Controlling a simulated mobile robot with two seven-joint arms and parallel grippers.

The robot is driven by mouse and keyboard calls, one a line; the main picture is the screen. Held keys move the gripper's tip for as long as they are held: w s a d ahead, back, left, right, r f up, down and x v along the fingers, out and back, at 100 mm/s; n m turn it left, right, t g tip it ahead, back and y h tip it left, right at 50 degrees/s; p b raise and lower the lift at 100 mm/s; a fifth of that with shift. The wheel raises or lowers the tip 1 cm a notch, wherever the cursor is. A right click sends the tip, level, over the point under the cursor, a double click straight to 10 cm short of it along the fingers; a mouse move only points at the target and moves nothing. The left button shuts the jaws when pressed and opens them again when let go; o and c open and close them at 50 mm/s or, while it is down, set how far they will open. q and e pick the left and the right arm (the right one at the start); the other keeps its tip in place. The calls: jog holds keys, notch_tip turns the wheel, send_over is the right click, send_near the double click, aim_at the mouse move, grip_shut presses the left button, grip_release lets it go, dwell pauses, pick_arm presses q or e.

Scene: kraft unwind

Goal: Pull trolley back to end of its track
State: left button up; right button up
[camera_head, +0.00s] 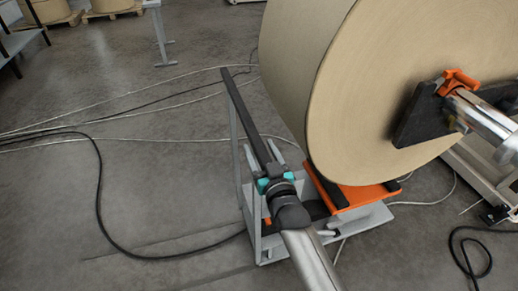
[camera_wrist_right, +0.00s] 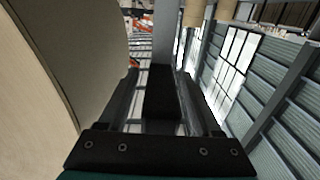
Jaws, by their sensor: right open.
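The trolley (camera_head: 262,243) is a low grey frame with an orange bed (camera_head: 352,200) under a big kraft paper roll (camera_head: 385,85). A long dark handle bar (camera_head: 245,115) runs along the trolley's left side. My right gripper (camera_head: 268,172), with teal parts, is at the near end of this bar. In the right wrist view the dark bar (camera_wrist_right: 160,95) shows between my two spread fingers, with gaps on both sides. The gripper is open. I cannot tell how deep the bar sits between the fingers. My left gripper is not in view.
A black bracket (camera_head: 425,115) with an orange part and a silver shaft (camera_head: 483,117) stands at the roll's face. Black and white cables (camera_head: 98,185) lie on the floor at left. A grey stand (camera_head: 160,35) is behind. Floor between is mostly clear.

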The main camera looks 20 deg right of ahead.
jog(key=shift+w, duration=0.65)
jog(key=shift+c, duration=0.3)
grip_shut()
dwell(0.8)
